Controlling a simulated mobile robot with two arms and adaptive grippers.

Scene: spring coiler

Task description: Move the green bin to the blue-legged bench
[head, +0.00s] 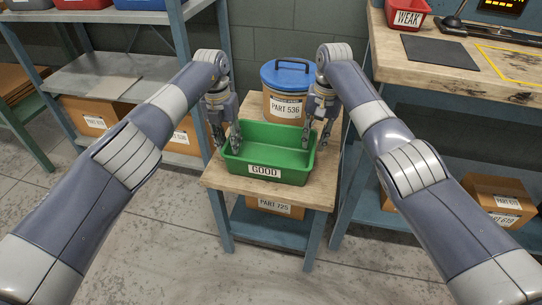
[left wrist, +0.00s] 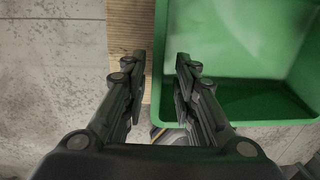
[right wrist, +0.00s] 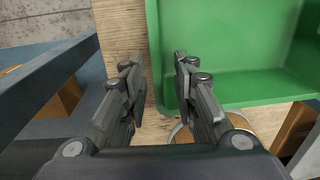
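The green bin (head: 265,175), labelled GOOD, stands upright and looks empty on a small wooden-topped stand (head: 225,181) with blue legs. A larger wooden-topped bench (head: 395,62) with blue legs stands at the right. My left gripper (head: 228,142) is at the bin's left end, pointing down. In the left wrist view its fingers (left wrist: 163,68) are apart on either side of the bin's wall. My right gripper (head: 316,139) is at the bin's right end. In the right wrist view its fingers (right wrist: 157,70) are also apart on either side of the wall. Neither seems to grip.
A round container (head: 284,107) labelled PART 536 with a blue lid stands behind the bin. The right bench carries a dark mat (head: 440,51), a red WEAK bin (head: 407,15) and a yellow-outlined area (head: 515,65). A blue shelf rack (head: 100,75) stands left. The front floor is clear.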

